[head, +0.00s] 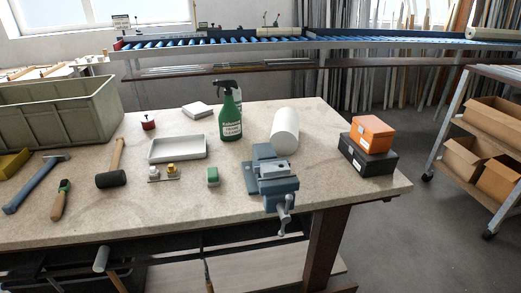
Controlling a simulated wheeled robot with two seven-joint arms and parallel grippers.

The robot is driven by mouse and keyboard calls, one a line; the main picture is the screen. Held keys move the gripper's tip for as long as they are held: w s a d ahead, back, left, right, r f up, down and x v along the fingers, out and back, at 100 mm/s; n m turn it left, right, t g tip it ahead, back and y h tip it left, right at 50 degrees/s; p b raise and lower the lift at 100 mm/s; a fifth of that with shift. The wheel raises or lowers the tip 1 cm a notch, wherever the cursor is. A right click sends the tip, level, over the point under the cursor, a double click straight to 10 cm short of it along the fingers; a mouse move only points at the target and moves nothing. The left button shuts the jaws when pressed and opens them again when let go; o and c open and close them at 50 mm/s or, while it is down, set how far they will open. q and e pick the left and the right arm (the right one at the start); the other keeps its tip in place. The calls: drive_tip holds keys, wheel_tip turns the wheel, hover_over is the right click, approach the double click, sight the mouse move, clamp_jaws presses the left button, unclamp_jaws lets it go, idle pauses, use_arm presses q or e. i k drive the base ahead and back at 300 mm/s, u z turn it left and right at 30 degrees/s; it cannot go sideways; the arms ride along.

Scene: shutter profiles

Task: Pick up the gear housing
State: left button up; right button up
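I cannot tell for sure which object is the gear housing. A small flat plate carrying a grey and a brass-yellow part (163,173) lies in front of a shallow white tray (177,148). All are on the workbench (235,195). Neither of my grippers shows in the head view.
A blue-grey vise (270,178) is at the bench's front edge. A green spray bottle (229,115), white roll (285,130), orange box (372,133) on a black box (367,158), mallet (111,179), hammer (35,183) and grey crate (60,115) surround it. The front middle is clear.

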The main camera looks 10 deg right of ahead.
sight(281, 168)
drive_tip(key=u, duration=1.4)
drive_tip(key=i, duration=0.8)
drive_tip(key=z, duration=1.5)
